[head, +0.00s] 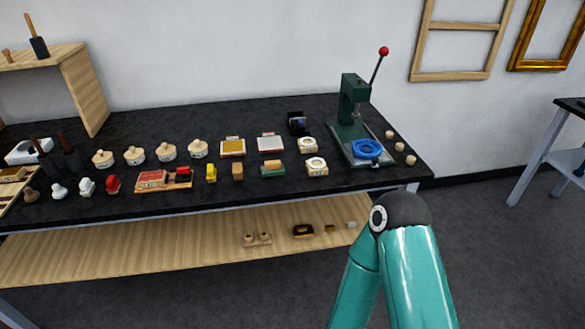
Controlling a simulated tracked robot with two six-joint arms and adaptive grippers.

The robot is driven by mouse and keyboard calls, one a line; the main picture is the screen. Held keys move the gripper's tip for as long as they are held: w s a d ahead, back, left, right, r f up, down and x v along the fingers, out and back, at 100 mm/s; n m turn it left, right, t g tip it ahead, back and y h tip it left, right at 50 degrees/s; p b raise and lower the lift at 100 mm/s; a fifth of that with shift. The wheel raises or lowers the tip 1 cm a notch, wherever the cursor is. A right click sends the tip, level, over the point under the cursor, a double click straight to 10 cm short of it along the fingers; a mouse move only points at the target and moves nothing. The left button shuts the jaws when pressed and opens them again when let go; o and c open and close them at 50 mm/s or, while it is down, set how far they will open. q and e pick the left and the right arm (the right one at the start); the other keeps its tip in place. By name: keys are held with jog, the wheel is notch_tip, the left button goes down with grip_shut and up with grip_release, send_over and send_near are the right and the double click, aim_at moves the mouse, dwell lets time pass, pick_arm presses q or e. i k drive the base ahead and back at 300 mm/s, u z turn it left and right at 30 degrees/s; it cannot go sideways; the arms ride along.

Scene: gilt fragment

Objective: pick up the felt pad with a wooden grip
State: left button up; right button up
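What looks like the felt pad with a wooden grip (272,169) lies on the black workbench top (225,191), near its front edge and right of the middle. It has a flat green base and a light wooden block on top. It stands upright and nothing covers it. A teal link of my arm rises from the bottom right, in front of the bench and apart from the pad. Neither gripper shows in the head view.
A wooden block (238,171) stands left of the pad, and a round white-topped piece (317,167) right of it. Flat framed plates (270,143) lie behind. A green lever press (352,120) stands at the right end. A wooden shelf (180,252) runs below.

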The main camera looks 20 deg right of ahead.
aim_at(272, 168)
jog(key=z, duration=0.05)
jog(key=i, duration=0.85)
